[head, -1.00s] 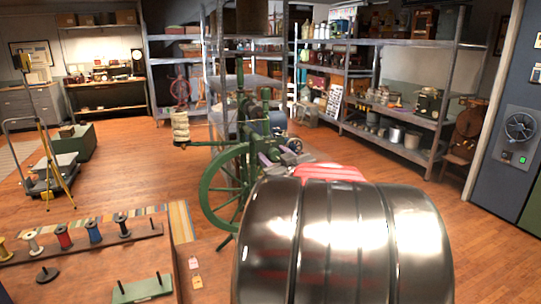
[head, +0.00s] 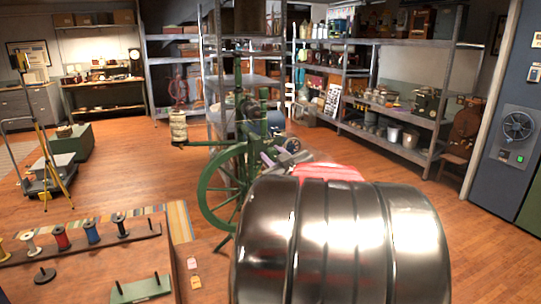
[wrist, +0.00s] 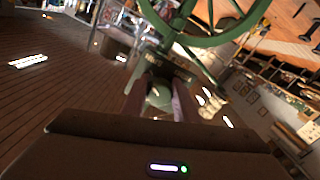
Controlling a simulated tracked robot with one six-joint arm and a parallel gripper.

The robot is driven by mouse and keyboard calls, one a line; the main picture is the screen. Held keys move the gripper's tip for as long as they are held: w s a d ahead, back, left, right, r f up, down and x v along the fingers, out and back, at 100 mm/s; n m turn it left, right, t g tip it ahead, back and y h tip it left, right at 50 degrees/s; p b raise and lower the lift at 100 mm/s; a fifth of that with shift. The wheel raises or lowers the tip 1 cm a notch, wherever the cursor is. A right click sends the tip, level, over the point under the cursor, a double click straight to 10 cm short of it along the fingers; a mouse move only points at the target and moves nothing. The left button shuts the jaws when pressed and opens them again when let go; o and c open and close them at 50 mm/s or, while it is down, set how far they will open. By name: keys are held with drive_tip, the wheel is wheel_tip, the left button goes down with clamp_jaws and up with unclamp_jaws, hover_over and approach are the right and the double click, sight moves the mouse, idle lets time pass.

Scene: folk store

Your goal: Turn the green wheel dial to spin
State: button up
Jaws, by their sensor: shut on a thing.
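The green spinning wheel (head: 207,203) stands upright on the floor at the middle of the head view. Part of its green rim also shows at the top of the wrist view (wrist: 215,38). My gripper (wrist: 160,98) is shut on a small green part (wrist: 158,89), seen between its two dark fingers, which looks like the dial. In the head view my gripper (head: 276,157) is at the right side of the spinning wheel, partly behind my large metallic arm link. That link hides the wheel's lower right, and the dial cannot be made out there.
A bench (head: 100,265) with several thread spools is at the front left. A yellow tripod (head: 45,140) and cart stand at the far left. Metal shelves (head: 410,145) stand at the back right. A blue cabinet (head: 505,170) is at the right edge. Wood floor is open left of the wheel.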

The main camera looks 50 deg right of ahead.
idle(0.3)
drive_tip(key=o, duration=1.1)
drive_tip(key=shift+c, duration=0.2)
drive_tip(key=v, duration=1.3)
drive_tip(key=shift+s+a, duration=0.25)
drive_tip(key=shift+s, duration=0.05)
